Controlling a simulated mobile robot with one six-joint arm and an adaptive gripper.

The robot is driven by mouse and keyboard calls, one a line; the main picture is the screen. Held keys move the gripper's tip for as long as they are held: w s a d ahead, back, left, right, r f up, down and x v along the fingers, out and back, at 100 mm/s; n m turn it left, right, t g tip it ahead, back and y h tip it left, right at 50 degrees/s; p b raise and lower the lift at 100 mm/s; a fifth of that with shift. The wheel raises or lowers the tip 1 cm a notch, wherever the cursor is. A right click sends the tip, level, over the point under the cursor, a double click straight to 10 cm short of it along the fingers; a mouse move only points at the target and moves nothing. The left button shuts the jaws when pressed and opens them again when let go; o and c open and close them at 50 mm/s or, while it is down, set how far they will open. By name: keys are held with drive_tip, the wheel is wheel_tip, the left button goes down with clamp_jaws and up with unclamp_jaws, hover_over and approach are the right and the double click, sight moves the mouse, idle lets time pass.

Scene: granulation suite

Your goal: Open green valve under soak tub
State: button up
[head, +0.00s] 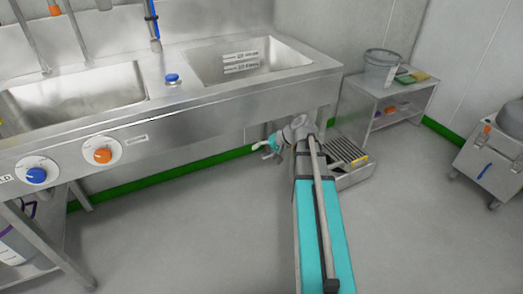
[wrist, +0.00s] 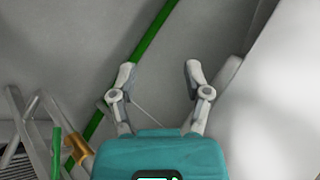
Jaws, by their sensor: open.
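The right-hand basin (head: 200,66), with a label on its back wall, appears to be the soak tub. My gripper (head: 262,150) is below the sink's front edge in the head view. In the wrist view my gripper (wrist: 160,75) is open, with nothing between its fingers. A brass-coloured fitting (wrist: 78,148) on a pipe shows at the lower left of the wrist view. A thin green bar (wrist: 57,153) beside it looks like the green valve's handle. Both are left of my gripper's body, apart from the fingers. I cannot make out the valve in the head view.
Blue (head: 36,175) and orange (head: 103,155) knobs sit on the sink front. A grated floor box (head: 347,150) is right of my gripper. A side table (head: 385,95) holds a bucket (head: 380,69). A pale surface (wrist: 280,100) is close on the wrist view's right. The foreground floor is clear.

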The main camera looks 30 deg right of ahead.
drive_tip(key=s+d+f+t+h+b, duration=0.1)
drive_tip(key=d+f+b, duration=0.3)
drive_tip(key=d, duration=0.5)
drive_tip(key=s+d+f+t+h+b, duration=0.1)
drive_tip(key=d+f+t+b, duration=0.3)
drive_tip(key=d+b, duration=0.5)
drive_tip(key=s+d+f+t+h+b, duration=0.1)
drive_tip(key=s+d+f+t+b, duration=0.1)
drive_tip(key=d+b, duration=0.4)
drive_tip(key=shift+d+f+t+b, duration=0.15)
drive_tip(key=shift+d+f+t, duration=0.15)
drive_tip(key=shift+d, duration=0.6)
drive_tip(key=shift+d+f+t+b, duration=0.15)
drive_tip(key=shift+d+f, duration=0.25)
drive_tip(key=shift+d, duration=0.5)
drive_tip(key=shift+d+f+t+b, duration=0.1)
drive_tip(key=shift+d+f+t, duration=0.2)
drive_tip(key=shift+d, duration=0.6)
drive_tip(key=shift+w+f, duration=0.1)
drive_tip(key=shift+w, duration=0.05)
drive_tip(key=shift+b+x, duration=1.7)
drive_tip(key=shift+x, duration=5.1)
drive_tip(key=shift+d+f, duration=0.1)
drive_tip(key=shift+f, duration=0.05)
clamp_jaws()
